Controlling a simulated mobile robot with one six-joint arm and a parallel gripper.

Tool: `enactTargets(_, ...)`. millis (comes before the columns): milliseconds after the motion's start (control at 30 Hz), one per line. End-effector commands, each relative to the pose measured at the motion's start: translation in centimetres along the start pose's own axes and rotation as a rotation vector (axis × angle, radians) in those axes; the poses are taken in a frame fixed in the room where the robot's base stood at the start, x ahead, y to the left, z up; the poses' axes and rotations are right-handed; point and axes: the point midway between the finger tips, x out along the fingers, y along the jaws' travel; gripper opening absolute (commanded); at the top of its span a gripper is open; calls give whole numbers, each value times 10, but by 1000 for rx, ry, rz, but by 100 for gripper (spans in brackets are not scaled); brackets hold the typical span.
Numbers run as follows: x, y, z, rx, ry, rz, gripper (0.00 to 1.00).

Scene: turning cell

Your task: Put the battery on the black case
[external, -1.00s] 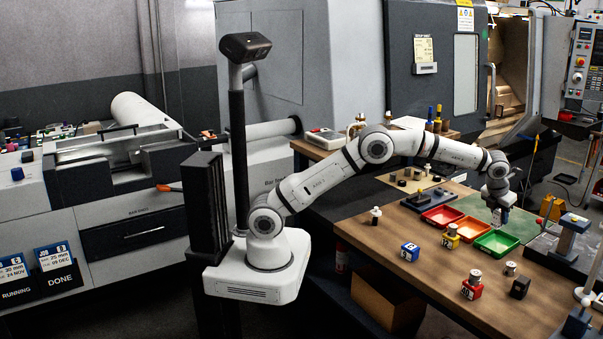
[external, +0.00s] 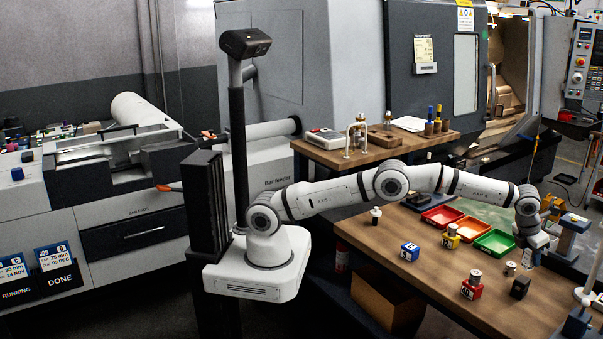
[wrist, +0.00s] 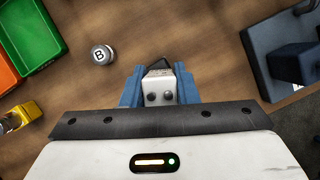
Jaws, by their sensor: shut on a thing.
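The battery (wrist: 159,88) is a pale block with two dark round terminals. My gripper (wrist: 159,98) is shut on it, with a blue finger on each side. In the external view my gripper (external: 530,258) hangs low over the right part of the bench. The black case (external: 519,287) is a small dark box on the bench just below and slightly left of my gripper. In the wrist view a dark corner (wrist: 184,68), apparently the case, shows behind the battery; the rest is hidden. I cannot tell whether battery and case touch.
A cylinder marked B (wrist: 103,54) stands close by on the left. A red block (external: 471,290) with a metal cylinder on top stands left of the case. The green tray (external: 497,243) lies behind. A dark blue stand (wrist: 285,55) is at the right.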

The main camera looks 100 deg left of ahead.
Motion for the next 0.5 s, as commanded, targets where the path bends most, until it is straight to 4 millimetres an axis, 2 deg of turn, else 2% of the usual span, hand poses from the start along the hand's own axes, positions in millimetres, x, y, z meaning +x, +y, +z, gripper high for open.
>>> enactTargets(300, 33, 0, -14, 1, 2, 1, 2)
enactTargets(500, 36, 0, -15, 0, -1, -1, 2)
